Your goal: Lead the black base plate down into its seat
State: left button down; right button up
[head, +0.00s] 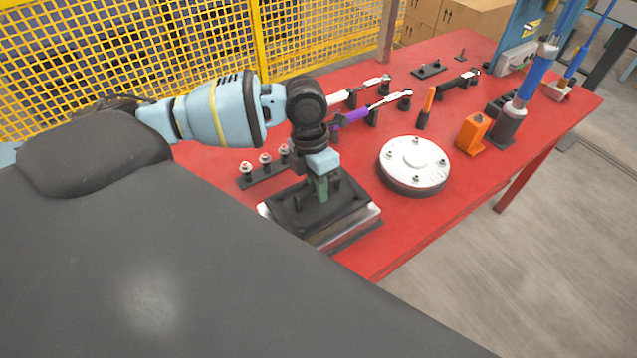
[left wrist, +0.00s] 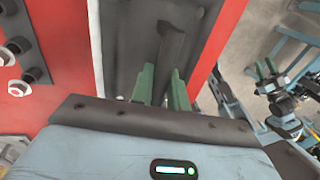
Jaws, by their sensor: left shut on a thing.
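The black base plate (head: 341,205) is at the table's near edge in the head view, over a silver-edged seat (head: 345,228). It looks about level; whether it touches the seat all round I cannot tell. My left gripper (head: 321,190) points down at the plate's middle, its green fingers shut on the plate's raised dark grip. The left wrist view shows the fingers (left wrist: 164,88) on either side of this grip, with the dark plate (left wrist: 128,30) beneath. My right gripper (left wrist: 265,70) shows small at the right of the left wrist view, away from the plate, its green fingers apart and empty.
A round silver-topped disc (head: 413,163) sits right of the plate. A rack of bolts (head: 264,170) is close behind my left gripper. Tools on stands, an orange block (head: 473,133) and a blue-handled tool (head: 524,90) stand farther back on the red table (head: 410,225). Yellow fencing (head: 130,60) is behind.

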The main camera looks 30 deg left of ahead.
pick_arm(q)
jog(key=shift+a+b+x, duration=0.1)
jog(key=shift+b+x, duration=0.15)
jog(key=shift+x, duration=0.35)
jog(key=shift+a+b+x, duration=0.15)
jog(key=shift+b+x, duration=0.05)
jog(key=shift+x, duration=0.4)
dwell(0.4)
jog(key=c, duration=1.3)
grip_release()
jog(key=shift+w+f, duration=0.1)
jog(key=shift+f, duration=0.05)
jog(key=shift+v, duration=3.95)
jog(key=shift+d, duration=0.1)
